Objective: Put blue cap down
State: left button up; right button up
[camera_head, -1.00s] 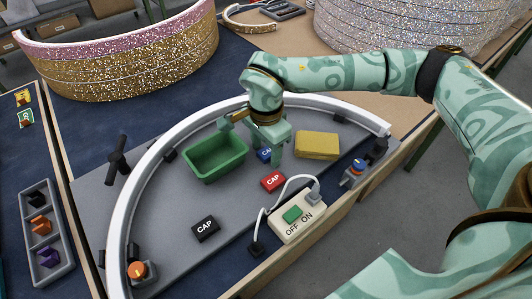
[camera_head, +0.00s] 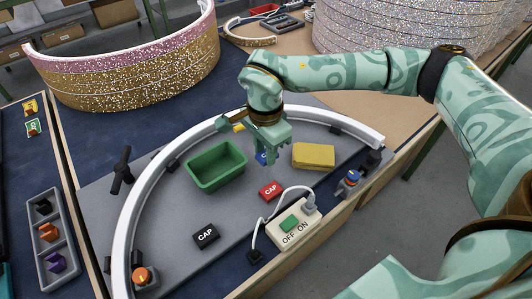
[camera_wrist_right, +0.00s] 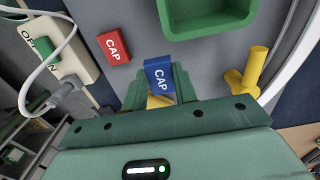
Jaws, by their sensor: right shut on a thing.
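The blue cap (camera_head: 261,158) is a small block between the fingers of my right gripper (camera_head: 266,161), largely hidden by them in the head view. In the right wrist view the blue cap (camera_wrist_right: 159,76) shows its white CAP lettering, with a green finger on each side. My right gripper is shut on it over the grey board, between the green bin and the yellow block. I cannot tell whether the cap touches the board. My left gripper is not in view.
The green bin (camera_head: 216,165) is left of the gripper and the yellow block (camera_head: 313,156) right. A red cap (camera_head: 270,190), black cap (camera_head: 206,236) and power switch (camera_head: 292,225) lie nearer. A white arc (camera_head: 140,175) curves around. Bare board shows between the caps and bin.

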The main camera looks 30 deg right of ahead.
pick_arm(q)
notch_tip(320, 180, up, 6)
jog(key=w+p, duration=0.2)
jog(key=p, duration=0.3)
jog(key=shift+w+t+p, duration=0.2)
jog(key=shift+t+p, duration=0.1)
jog(key=shift+p, duration=0.05)
pick_arm(e)
jog(key=s+a+r+n, duration=0.2)
jog(key=s+r+n, duration=0.9)
jog(key=n, duration=0.5)
jog(key=shift+s, duration=0.55)
